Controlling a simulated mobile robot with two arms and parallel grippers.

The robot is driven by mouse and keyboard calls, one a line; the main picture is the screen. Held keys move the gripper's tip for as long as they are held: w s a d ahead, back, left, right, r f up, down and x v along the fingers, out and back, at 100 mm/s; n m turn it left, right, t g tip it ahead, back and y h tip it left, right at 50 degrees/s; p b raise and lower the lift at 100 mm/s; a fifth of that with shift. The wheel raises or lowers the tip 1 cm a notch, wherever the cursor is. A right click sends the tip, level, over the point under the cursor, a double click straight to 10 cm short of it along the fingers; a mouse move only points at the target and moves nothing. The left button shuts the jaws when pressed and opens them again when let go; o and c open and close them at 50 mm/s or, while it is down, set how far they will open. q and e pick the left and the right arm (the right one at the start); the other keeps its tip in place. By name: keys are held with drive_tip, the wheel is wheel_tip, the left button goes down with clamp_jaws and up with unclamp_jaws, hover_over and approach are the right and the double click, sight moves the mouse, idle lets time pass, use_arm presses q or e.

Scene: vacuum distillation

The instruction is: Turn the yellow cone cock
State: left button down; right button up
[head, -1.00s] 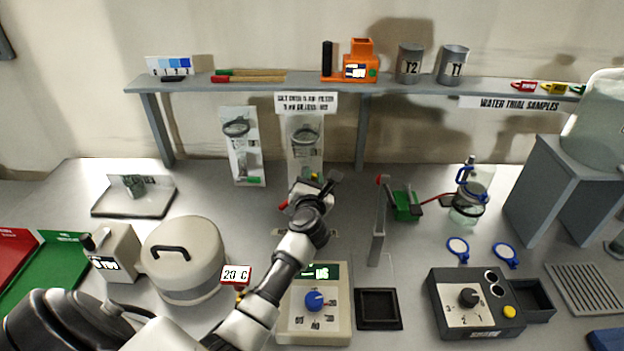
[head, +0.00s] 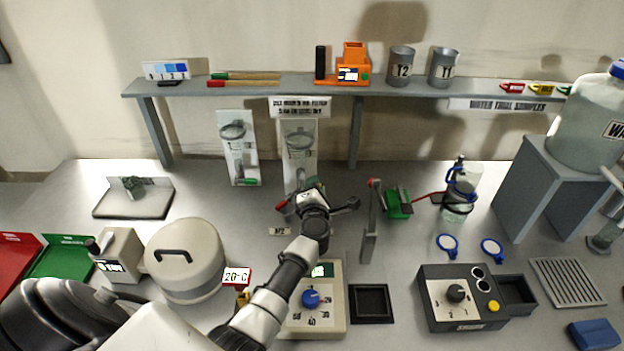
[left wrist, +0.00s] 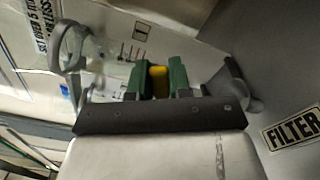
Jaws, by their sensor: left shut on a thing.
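The yellow cone cock (left wrist: 159,82) shows in the left wrist view as a small yellow piece between two dark green finger pads. My left gripper (left wrist: 160,72) is shut on it. In the head view my left gripper (head: 308,188) is at the foot of the right-hand glass filter unit (head: 299,145), and it hides the cock there. The filter unit is fixed to an upright white panel. In the left wrist view a glass vessel with a ring (left wrist: 75,48) stands at the left of the fingers. My right gripper is not in view.
A second filter panel (head: 239,145) stands to the left. A grey post (head: 370,225) and a green clamp (head: 397,203) stand close to the right of the gripper. A dial box (head: 325,325) and a pale round pot (head: 185,260) lie nearer. A shelf (head: 220,88) runs behind.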

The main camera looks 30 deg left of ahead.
use_arm(q)
drive_tip(key=m, duration=0.1)
drive_tip(key=f+m, duration=0.1)
drive_tip(key=shift+w+d+m+p, duration=0.1)
drive_tip(key=shift+d+m+p, duration=0.1)
drive_tip(key=shift+m+p, duration=0.2)
drive_tip(key=shift+f+m+p, duration=0.3)
drive_tip(key=shift+f+m, duration=0.25)
drive_tip(key=shift+m, duration=0.75)
drive_tip(key=shift+f, duration=0.1)
drive_tip(key=c, duration=1)
unclamp_jaws()
drive_tip(key=shift+c, duration=0.2)
